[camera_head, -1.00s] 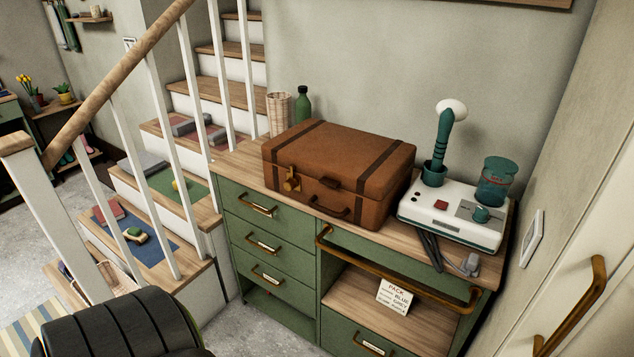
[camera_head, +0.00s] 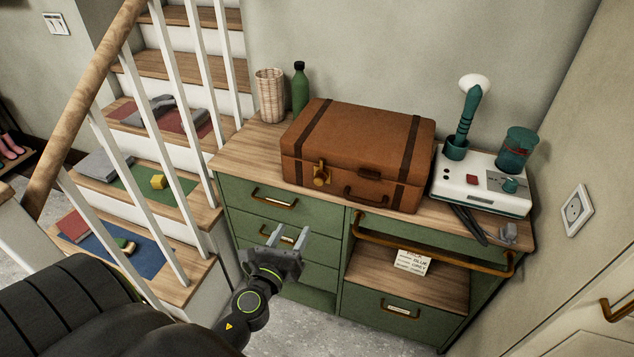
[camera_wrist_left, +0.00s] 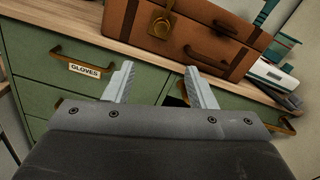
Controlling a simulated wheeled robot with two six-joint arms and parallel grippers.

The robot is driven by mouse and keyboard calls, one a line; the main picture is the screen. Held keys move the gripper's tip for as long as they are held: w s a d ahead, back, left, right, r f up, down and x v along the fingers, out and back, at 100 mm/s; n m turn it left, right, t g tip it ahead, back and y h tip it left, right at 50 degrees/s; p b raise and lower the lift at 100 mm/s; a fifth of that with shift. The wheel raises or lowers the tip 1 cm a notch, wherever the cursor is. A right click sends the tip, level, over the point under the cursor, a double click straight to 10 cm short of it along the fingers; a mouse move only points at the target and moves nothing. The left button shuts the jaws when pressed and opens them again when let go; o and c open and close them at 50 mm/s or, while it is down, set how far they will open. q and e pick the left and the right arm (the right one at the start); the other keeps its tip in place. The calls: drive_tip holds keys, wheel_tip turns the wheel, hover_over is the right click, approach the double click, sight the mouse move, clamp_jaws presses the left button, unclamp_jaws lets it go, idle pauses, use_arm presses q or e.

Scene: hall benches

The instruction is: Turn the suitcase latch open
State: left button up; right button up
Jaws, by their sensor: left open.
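The brown suitcase (camera_head: 355,152) with two dark straps lies closed on the wooden top of the green cabinet. Its brass latch (camera_head: 321,174) is on the front face, left of the carrying handle (camera_head: 366,196). In the left wrist view the latch (camera_wrist_left: 162,24) shows near the top, beyond the fingers. My left gripper (camera_head: 288,238) is open and empty, in front of the drawers, below the latch and apart from it. Its two grey fingers (camera_wrist_left: 160,85) point toward the cabinet in the left wrist view. My right gripper is not seen.
A white device (camera_head: 480,185) with a teal cup stands right of the suitcase. A green bottle (camera_head: 300,90) and a wicker basket (camera_head: 270,95) stand behind left. A brass rail (camera_head: 430,247) juts from the cabinet front. The stair banister is at left.

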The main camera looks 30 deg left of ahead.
use_arm(q)
drive_tip(key=p, duration=0.1)
approach(318, 183)
drive_tip(key=x, duration=0.8)
drive_tip(key=shift+w, duration=0.45)
drive_tip(key=shift+a+r, duration=0.1)
drive_tip(key=shift+c, duration=0.3)
drive_tip(key=c, duration=0.9)
